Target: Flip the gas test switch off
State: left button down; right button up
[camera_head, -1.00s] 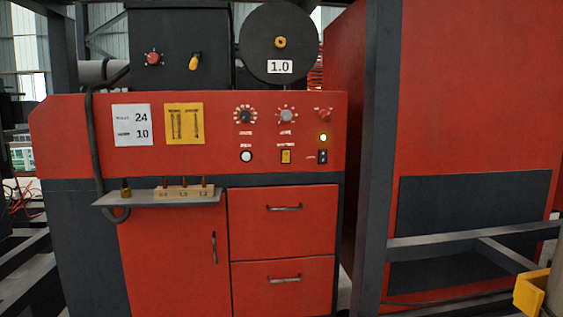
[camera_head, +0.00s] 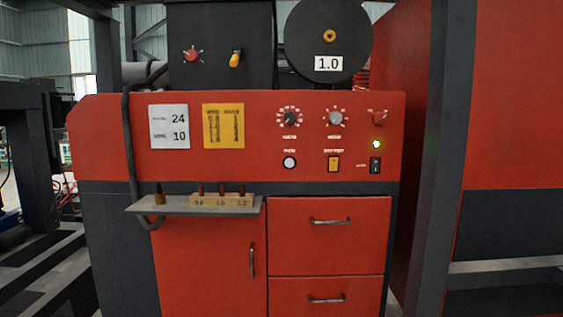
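A red welding-machine panel (camera_head: 230,170) faces me. On its right side is a yellow rocker switch (camera_head: 334,164) with a small white label above it that is too blurred to read. To its right is a black rocker switch (camera_head: 375,165) with a label at its left, also unreadable. I cannot tell from the labels which one is the gas test switch, nor clearly which way the yellow rocker is tipped. Neither of my grippers is in view.
Two knobs (camera_head: 289,118) and a white round button (camera_head: 289,162) are near the switches. A grey shelf (camera_head: 205,207) with a block of tips juts out at lower left. A dark upright post (camera_head: 445,150) stands to the right of the machine.

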aim_at(333, 161)
jog(key=u, duration=0.05)
jog(key=i, duration=1.15)
jog(key=z, duration=0.55)
